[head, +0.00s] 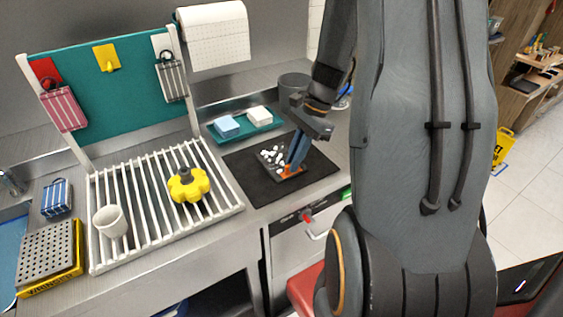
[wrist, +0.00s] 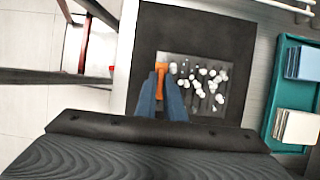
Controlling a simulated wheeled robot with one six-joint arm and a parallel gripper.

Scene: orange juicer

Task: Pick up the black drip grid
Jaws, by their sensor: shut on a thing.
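The black drip grid (head: 266,154) is a small dark square piece with white lumps scattered over it. It is at the black mat in the head view. It also shows in the wrist view (wrist: 206,101), right of my fingers, with an orange grip piece (wrist: 160,74) along its near edge. My gripper (head: 291,165) has blue fingers pointing down at that edge. In the wrist view my gripper (wrist: 162,82) is shut on the orange piece of the grid. Whether the grid rests on the mat or is slightly raised I cannot tell.
The black mat (head: 246,182) lies around the grid on the steel counter. Behind it is a teal tray (head: 217,138) with a blue and a white block.

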